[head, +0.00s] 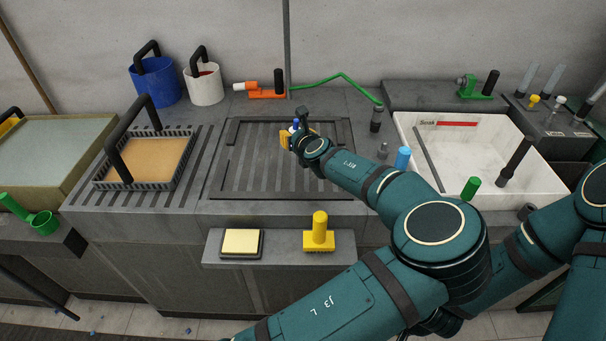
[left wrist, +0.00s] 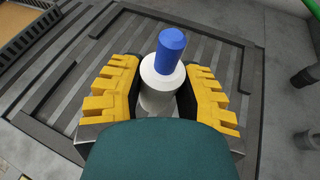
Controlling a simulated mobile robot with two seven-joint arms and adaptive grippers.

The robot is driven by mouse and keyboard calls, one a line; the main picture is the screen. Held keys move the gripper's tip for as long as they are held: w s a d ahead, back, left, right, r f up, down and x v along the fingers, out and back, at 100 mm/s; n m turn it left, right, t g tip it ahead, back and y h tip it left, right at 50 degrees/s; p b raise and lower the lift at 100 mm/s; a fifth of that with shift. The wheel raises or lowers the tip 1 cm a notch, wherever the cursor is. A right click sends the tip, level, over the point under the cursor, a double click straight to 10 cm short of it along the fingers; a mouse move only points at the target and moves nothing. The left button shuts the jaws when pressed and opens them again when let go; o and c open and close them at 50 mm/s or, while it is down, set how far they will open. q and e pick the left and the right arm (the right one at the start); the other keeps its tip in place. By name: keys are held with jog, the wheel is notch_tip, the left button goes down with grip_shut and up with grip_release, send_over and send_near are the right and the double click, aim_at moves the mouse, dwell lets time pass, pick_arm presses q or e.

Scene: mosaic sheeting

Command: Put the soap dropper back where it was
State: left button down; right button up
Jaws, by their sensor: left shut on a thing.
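The soap dropper (left wrist: 158,92), a white bottle with a blue cap, stands out between the yellow fingers of my left gripper (left wrist: 160,86) in the left wrist view. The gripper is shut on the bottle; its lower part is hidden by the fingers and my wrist. In the head view, the dropper's blue cap (head: 296,122) shows small beside my left gripper (head: 294,138), over the ribbed grey panel (head: 240,178) in the middle of the counter. I cannot tell whether the bottle touches the panel. My right gripper is not in view.
A white sink (head: 545,185) lies to the right, with a blue cylinder (head: 403,158) by its left edge. An orange-filled tray (head: 150,160) is left. A yellow brush (head: 319,233) and sponge tray (head: 241,243) sit on the front shelf. Buckets stand behind. The panel's left part is clear.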

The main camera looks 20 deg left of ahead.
pick_arm(q)
jog(key=shift+w+d+r+n+g+y+b, duration=0.15)
jog(key=shift+w+d+n+g+y+b, duration=0.2)
jog(key=shift+n, duration=0.25)
jog(key=shift+w+d+r+n+g+y+b, duration=0.2)
jog(key=shift+w+n+g+y, duration=0.2)
jog(key=shift+n, duration=0.2)
jog(key=shift+n+g+y, duration=0.25)
jog(key=shift+n+g, duration=0.3)
jog(key=shift+n, duration=0.25)
jog(key=f+b, duration=0.1)
jog(key=f, duration=0.2)
jog(key=f+b, duration=0.1)
jog(key=f, duration=0.2)
jog(key=f+b, duration=0.1)
jog(key=f, duration=0.2)
jog(key=shift+w+d+f, duration=0.1)
jog(key=shift+d, duration=0.3)
jog(key=shift+f, duration=0.2)
jog(key=c, duration=0.7)
grip_release()
jog(key=shift+r, duration=0.1)
